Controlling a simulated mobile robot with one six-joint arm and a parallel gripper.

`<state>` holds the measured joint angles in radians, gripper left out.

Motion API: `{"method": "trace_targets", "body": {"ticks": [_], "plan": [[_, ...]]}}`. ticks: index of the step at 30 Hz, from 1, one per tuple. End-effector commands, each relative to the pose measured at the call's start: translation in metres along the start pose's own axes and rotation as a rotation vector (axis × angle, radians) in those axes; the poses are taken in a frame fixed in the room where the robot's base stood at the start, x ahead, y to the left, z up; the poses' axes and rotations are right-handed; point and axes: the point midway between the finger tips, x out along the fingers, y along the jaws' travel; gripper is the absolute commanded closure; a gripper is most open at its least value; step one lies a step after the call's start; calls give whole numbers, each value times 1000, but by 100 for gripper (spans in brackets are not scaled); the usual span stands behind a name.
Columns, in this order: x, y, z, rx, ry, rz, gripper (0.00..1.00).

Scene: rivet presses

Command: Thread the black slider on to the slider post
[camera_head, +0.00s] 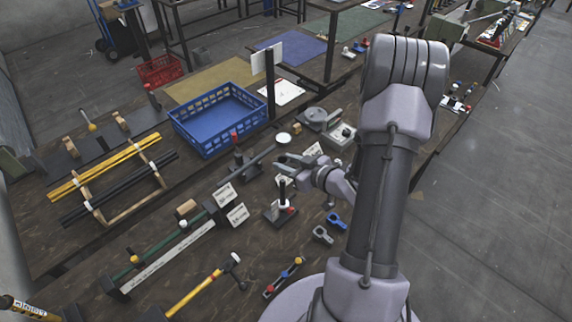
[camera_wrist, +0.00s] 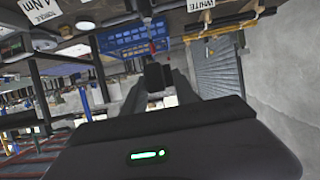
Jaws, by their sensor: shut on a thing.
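My gripper (camera_head: 285,162) reaches left over the bench, above the small stands. In the wrist view its fingers (camera_wrist: 158,86) are closed around a dark block, which looks like the black slider (camera_wrist: 153,75). In the head view the slider cannot be made out clearly against the fingers. Another dark stand with a red top (camera_head: 236,143) is farther left. I cannot tell for certain which is the slider post. The held block appears apart from both.
A blue crate (camera_head: 216,121) stands behind, left of a dark upright column (camera_head: 270,85). A wooden rack with yellow and black bars (camera_head: 108,182) is at the left. Front bench space is partly clear.

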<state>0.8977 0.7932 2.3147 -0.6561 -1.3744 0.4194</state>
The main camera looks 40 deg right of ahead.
Motion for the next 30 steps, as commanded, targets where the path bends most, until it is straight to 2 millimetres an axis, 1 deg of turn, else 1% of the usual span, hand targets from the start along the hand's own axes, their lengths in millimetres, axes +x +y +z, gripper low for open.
{"method": "trace_targets", "body": {"ticks": [1, 5, 9, 13, 16, 30], "plan": [[3, 0, 7, 1, -1, 0, 100], [8, 0, 20, 1, 0, -1, 100], [16, 0, 38, 1, 0, -1, 100], [21, 0, 52, 1, 0, -1, 100], [22, 0, 55, 0, 0, -1, 100], [22, 0, 53, 0, 0, -1, 100]]}}
